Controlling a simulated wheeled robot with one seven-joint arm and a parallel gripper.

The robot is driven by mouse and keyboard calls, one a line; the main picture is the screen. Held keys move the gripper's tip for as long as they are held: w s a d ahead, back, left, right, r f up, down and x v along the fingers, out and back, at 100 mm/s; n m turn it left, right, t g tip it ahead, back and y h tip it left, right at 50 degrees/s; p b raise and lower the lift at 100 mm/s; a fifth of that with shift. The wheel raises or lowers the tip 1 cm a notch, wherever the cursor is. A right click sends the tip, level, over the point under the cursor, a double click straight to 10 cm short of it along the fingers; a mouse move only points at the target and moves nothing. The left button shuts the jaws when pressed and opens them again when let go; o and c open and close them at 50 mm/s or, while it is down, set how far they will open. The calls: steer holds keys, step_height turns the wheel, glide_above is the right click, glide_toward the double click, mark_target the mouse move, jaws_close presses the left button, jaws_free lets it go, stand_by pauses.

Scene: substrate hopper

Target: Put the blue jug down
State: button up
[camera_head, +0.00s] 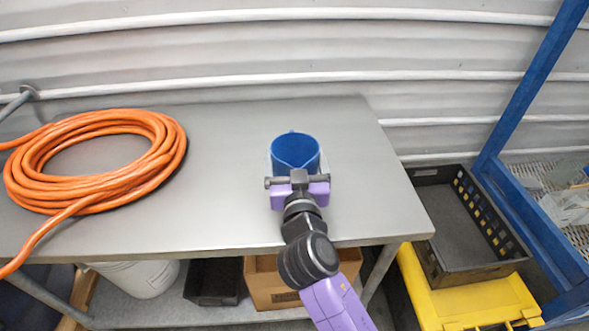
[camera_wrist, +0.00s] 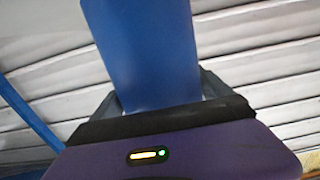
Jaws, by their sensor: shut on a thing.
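The blue jug (camera_head: 296,150) is upright with its open top showing, over the right part of the grey metal table (camera_head: 230,215). In the head view my gripper (camera_head: 297,180) reaches it from the front and is shut on it. The wrist view shows the blue wall of the jug (camera_wrist: 148,55) between the dark fingers of my gripper (camera_wrist: 160,100). The jug's base is hidden behind my gripper, so I cannot tell whether it touches the table.
A coiled orange hose (camera_head: 95,190) lies on the left of the table. The tabletop around the jug is clear. A black crate (camera_head: 465,272) on a yellow box (camera_head: 470,305) and a blue frame (camera_head: 530,85) stand at the right. A white bucket (camera_head: 140,278) and cardboard box (camera_head: 268,290) sit below.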

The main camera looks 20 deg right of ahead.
mark_target(293, 159)
steer(key=shift+f, duration=1.8)
steer(key=shift+f+b, duration=0.15)
steer(key=shift+b, duration=0.25)
steer(key=o, duration=1.6)
steer(key=shift+o, duration=0.2)
steer(key=b+v, duration=0.3)
steer(key=v, duration=0.9)
